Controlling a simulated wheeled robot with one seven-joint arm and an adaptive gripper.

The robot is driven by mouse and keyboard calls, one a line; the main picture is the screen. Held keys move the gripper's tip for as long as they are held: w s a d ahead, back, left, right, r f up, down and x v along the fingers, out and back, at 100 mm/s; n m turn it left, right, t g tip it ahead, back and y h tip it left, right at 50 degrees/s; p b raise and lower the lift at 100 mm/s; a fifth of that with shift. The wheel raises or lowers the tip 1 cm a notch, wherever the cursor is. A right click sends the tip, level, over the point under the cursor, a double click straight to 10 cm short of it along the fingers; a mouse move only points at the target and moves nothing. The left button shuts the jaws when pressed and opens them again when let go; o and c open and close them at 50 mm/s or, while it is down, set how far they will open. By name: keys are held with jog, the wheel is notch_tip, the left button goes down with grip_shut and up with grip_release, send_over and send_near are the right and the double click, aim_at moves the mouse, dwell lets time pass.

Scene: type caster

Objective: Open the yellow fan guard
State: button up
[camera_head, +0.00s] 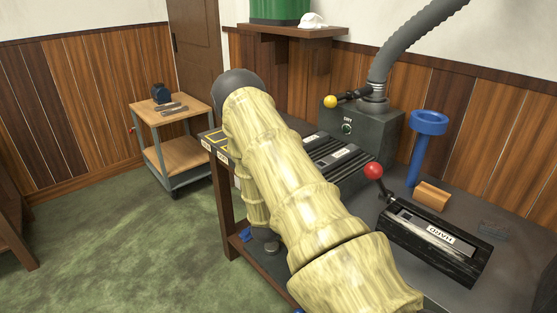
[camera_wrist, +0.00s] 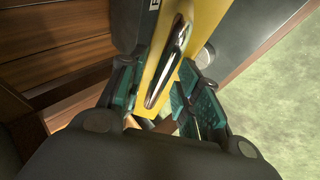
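The yellow fan guard (camera_wrist: 205,22) shows in the wrist view as a yellow panel running up from the middle to the top. A shiny metal handle (camera_wrist: 170,62) lies along its face. My gripper (camera_wrist: 157,78) is open, with one teal-padded finger to the left of the handle and one to the right. The handle lies between the fingers or just beyond them; I cannot tell whether either finger touches it. In the head view my arm crosses the middle of the picture, and I cannot make out the guard or my gripper there.
The dark workbench (camera_head: 508,275) bears a black unit with a red-knobbed lever (camera_head: 373,171), a blue funnel-like piece (camera_head: 429,123) and a grey box (camera_head: 362,137) with a yellow-knobbed lever and hose. A cart (camera_head: 195,137) stands left. Green floor is clear at the lower left.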

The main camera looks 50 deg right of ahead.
jog(key=v, duration=1.2)
jog(key=shift+c, duration=0.3)
jog(key=shift+w+d+f, duration=0.1)
jog(key=shift+w, duration=0.05)
jog(key=c, duration=0.4)
jog(key=w+d+f+m+h+b, duration=0.1)
jog(key=b, duration=0.1)
jog(key=w+d+f+m+h+b, duration=0.1)
jog(key=w+h+b, duration=0.1)
jog(key=b, duration=0.1)
jog(key=w+d+f+m+h+b, duration=0.1)
jog(key=w+d+m+b, duration=0.1)
jog(key=b, duration=0.1)
jog(key=shift+w+f+h, duration=0.2)
jog(key=shift+f+h, duration=0.05)
jog(key=shift+h, duration=0.05)
grip_shut()
jog(key=w+a+f+m+g+h+b, duration=0.4)
jog(key=a+f+m+g+h+b, duration=0.3)
jog(key=a+f+m+h+b, duration=0.7)
jog(key=s+d+r+m+y+b, duration=0.1)
jog(key=d+r+y+b, duration=0.1)
jog(key=d+r+b, duration=0.2)
jog(key=s+d+r+y+b, duration=0.1)
jog(key=d+r+b, duration=0.4)
jog(key=d, duration=0.5)
jog(key=shift+s+d+r+m+y, duration=0.15)
jog(key=shift+d+r+m+y, duration=0.1)
jog(key=shift+m+y, duration=0.25)
